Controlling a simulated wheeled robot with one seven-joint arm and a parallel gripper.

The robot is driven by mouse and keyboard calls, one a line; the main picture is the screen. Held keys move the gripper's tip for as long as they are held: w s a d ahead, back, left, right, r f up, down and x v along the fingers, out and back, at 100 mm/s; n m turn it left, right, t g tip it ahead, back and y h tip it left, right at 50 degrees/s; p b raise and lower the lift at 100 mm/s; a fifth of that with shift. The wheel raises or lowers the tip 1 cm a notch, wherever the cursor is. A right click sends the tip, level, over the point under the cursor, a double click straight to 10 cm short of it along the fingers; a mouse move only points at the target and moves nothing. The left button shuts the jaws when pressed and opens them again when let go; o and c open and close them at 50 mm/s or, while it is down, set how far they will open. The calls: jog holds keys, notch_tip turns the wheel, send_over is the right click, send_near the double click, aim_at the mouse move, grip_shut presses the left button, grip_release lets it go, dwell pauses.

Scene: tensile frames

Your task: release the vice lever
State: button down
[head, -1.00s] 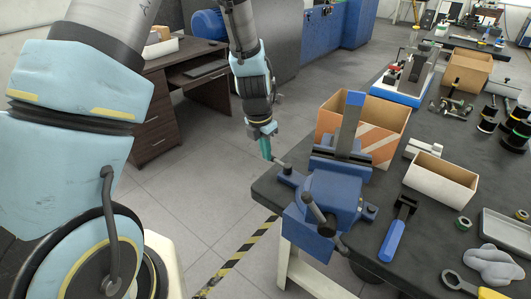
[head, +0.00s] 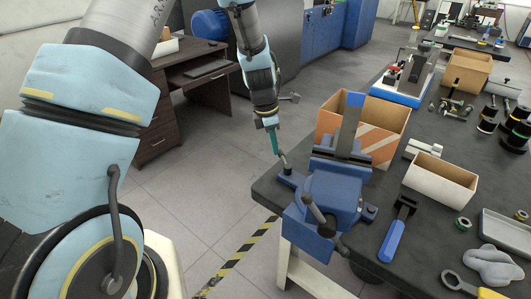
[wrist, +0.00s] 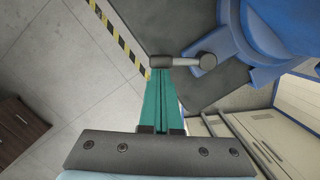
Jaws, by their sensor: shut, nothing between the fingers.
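The blue bench vice (head: 330,200) is fixed at the near left corner of the dark workbench. Its small grey lever (head: 284,163) stands up at the vice's left side. In the wrist view, the lever (wrist: 178,61) lies across the picture, with a thick grip at left and a round hub at right. My gripper (head: 277,152) has teal fingers that are shut and empty. In the wrist view, the fingertips (wrist: 161,69) are at the lever's grip end; they seem to touch it. The vice's other grey handle (head: 318,213) is at its front.
An open box with orange stripes (head: 386,137) stands behind the vice. A smaller cardboard box (head: 440,181) and a blue-handled tool (head: 392,240) lie to its right. Open floor (head: 215,215) with a yellow-black stripe lies left of the bench.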

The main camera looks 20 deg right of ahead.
jog(key=d+m, duration=0.1)
jog(key=m, duration=0.1)
jog(key=shift+d+m, duration=0.4)
jog(key=d+m, duration=0.1)
jog(key=d+m+g, duration=0.1)
jog(key=m, duration=0.1)
jog(key=shift+s+m, duration=0.2)
jog(key=shift+m, duration=0.1)
jog(key=shift+s+d+m+g+y, duration=0.1)
jog(key=shift+s+d+m+y, duration=0.2)
jog(key=shift+m, duration=0.4)
jog(key=shift+s+d+m+g+y, duration=0.15)
jog(key=shift+d+m, duration=0.2)
jog(key=shift+m, duration=0.35)
jog(key=shift+s+d+m+g+y, duration=0.1)
jog(key=shift+s+d+m, duration=0.2)
jog(key=shift+m, duration=0.4)
jog(key=shift+d, duration=0.1)
jog(key=w+a+r+b, duration=0.1)
jog(key=w+r, duration=0.4)
jog(key=r, duration=0.6)
jog(key=shift+a+r+b, duration=0.35)
jog(key=shift+a+b, duration=0.05)
jog(key=shift+a, duration=0.45)
